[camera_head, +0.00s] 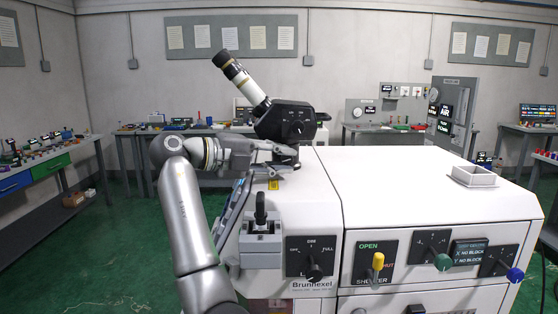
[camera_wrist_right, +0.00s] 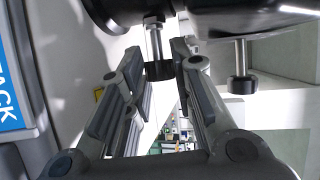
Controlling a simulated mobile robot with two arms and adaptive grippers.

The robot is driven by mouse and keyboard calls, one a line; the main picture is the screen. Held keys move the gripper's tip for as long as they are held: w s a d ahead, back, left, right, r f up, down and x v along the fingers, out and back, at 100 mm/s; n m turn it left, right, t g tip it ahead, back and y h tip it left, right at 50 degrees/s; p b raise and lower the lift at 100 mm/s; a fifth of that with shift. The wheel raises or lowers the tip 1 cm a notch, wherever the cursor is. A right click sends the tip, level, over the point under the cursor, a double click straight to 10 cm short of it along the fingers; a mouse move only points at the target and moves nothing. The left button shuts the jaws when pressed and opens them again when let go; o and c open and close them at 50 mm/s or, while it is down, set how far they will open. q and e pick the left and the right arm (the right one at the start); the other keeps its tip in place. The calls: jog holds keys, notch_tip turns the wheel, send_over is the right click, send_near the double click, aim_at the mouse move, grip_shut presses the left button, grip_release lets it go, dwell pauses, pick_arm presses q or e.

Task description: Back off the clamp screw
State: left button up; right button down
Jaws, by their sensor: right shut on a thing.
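A black instrument head (camera_head: 290,122) with a white and black eyepiece tube (camera_head: 240,78) sits on top of the white machine at its left end. My right gripper (camera_head: 284,152) reaches in from the left, just under this head. In the right wrist view, a black screw knob (camera_wrist_right: 159,71) on a silver shank hangs below the dark body. It lies between the two pads of my right gripper (camera_wrist_right: 160,76), which is shut on it. A second, similar black knob (camera_wrist_right: 241,86) hangs to the right, outside the fingers. My left gripper is not in view.
The white machine (camera_head: 400,185) fills the right foreground, with a yellow shutter lever (camera_head: 377,262), a green knob (camera_head: 443,262) and a blue knob (camera_head: 515,274) on its front. A small open tray (camera_head: 474,176) sits on top.

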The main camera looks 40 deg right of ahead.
jog(key=c, duration=1.2)
grip_release()
jog(key=shift+w, duration=0.1)
jog(key=shift+c, duration=0.2)
jog(key=v, duration=1.2)
